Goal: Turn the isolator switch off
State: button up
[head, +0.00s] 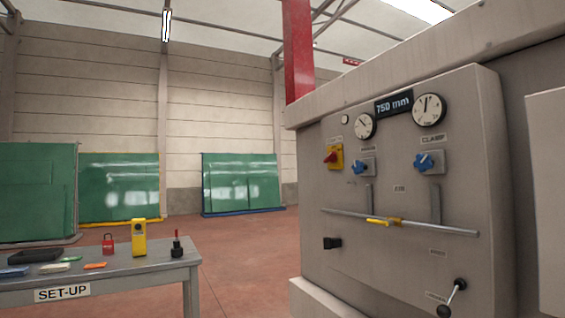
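The isolator switch (332,157) looks to be the red rotary handle on a yellow plate, at the upper left of the grey machine panel (460,170). The handle seems to sit at a slant, but it is too small to read its position or any marking. My gripper is not in view, and nothing touches the switch.
The panel also carries blue knobs (428,162), dials (429,109), a long rail (350,214), a black knob (332,243) and a lever (452,297). A set-up table (160,262) with small tools stands at left. Open red floor (245,250) lies between.

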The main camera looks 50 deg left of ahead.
aim_at(332, 157)
jog(key=j+u, duration=0.1)
jog(key=u, duration=1)
jog(key=i+l, duration=0.05)
